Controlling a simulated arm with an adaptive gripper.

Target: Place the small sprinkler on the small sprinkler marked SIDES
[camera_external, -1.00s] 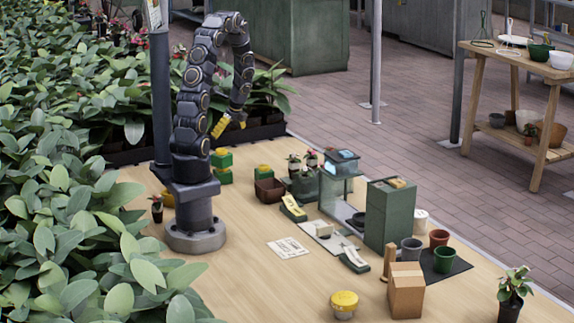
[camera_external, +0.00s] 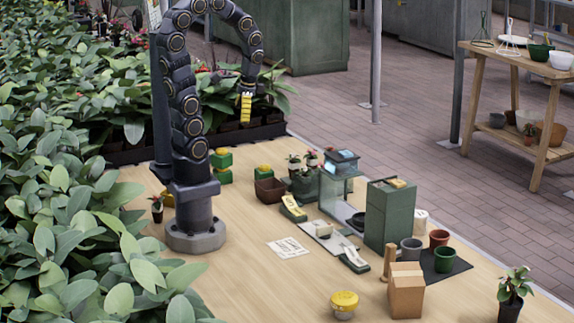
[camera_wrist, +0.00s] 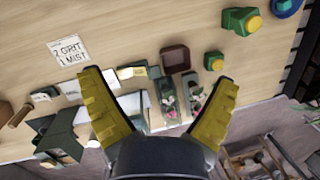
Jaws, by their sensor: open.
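I cannot tell which thing is the small sprinkler, and no marking SIDES is legible. Green blocks with yellow tops (camera_external: 222,160) stand near my base, seemingly one above another; they also show in the wrist view (camera_wrist: 238,20). A smaller green block with a yellow top (camera_external: 263,170) stands beside the brown box (camera_external: 269,190); it also shows in the wrist view (camera_wrist: 213,61). Two sloped holders with labels (camera_external: 293,209) (camera_external: 353,259) lie near the middle. My gripper (camera_external: 246,108), with yellow fingers, is open and empty, high above the table's far side; it also shows in the wrist view (camera_wrist: 160,107).
A paper reading "2 GRIT 1 MIST" (camera_external: 287,247) lies flat. A glass-sided stand (camera_external: 336,190), a green cabinet (camera_external: 390,217), pots (camera_external: 444,259), a cardboard box (camera_external: 406,290) and a yellow-lidded jar (camera_external: 344,303) take up the right. The front left of the table (camera_external: 235,290) is clear.

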